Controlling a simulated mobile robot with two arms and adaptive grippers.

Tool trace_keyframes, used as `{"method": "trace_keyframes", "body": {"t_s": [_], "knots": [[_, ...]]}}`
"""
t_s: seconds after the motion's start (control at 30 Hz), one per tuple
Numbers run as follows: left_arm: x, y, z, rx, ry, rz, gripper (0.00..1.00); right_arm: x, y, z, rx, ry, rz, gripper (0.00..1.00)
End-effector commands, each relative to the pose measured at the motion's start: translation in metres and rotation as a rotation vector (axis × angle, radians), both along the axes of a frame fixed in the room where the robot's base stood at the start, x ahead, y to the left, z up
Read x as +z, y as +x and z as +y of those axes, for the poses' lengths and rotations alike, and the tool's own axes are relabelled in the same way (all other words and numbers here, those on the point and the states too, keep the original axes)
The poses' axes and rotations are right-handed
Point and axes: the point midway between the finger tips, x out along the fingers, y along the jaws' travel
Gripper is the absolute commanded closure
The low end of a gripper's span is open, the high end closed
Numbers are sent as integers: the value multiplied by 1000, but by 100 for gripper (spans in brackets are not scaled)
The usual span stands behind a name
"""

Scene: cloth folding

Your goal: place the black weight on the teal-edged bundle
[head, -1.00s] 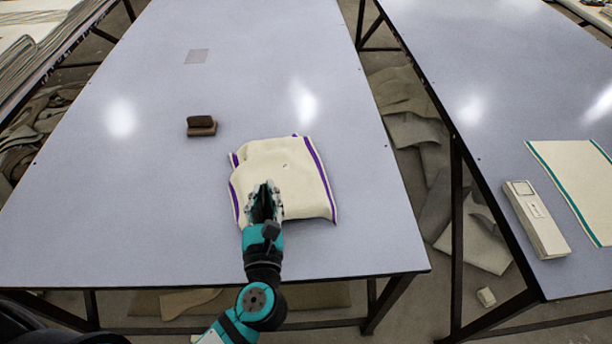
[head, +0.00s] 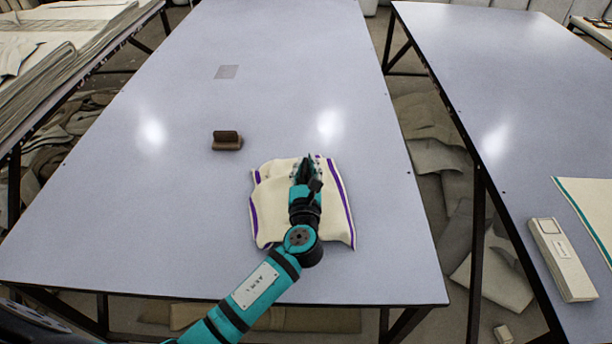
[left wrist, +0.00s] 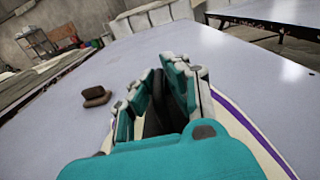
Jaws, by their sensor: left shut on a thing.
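The cream bundle with a teal edge (head: 592,202) lies on the right-hand table, cut off by the right border of the head view. My left gripper (head: 305,166) is over a cream cloth with purple edges (head: 278,215) on the middle table. Its fingers are shut on a dark thing, which looks like the black weight (left wrist: 156,112); the fingers hide most of it. The purple edge shows beside the gripper in the left wrist view (left wrist: 236,112). I cannot tell how high the gripper is above the cloth. My right gripper is out of view.
A brown block (head: 227,141) sits on the middle table, left of the purple-edged cloth. A long cream box (head: 562,258) lies beside the teal-edged bundle. A gap with cloth on the floor separates the two tables. The middle table's far part is clear, apart from a flat grey patch.

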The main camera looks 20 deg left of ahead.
Motion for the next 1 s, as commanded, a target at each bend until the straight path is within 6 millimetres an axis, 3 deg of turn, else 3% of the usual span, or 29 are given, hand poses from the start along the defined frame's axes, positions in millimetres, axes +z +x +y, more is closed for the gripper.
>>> {"method": "trace_keyframes", "body": {"t_s": [0.23,0.57,1.0], "knots": [[-27,0,0,0,2,-4,100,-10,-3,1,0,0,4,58],[-30,0,0,-1,1,-4,100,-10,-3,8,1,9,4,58],[-47,-2,0,-1,1,6,100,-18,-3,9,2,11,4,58]]}}
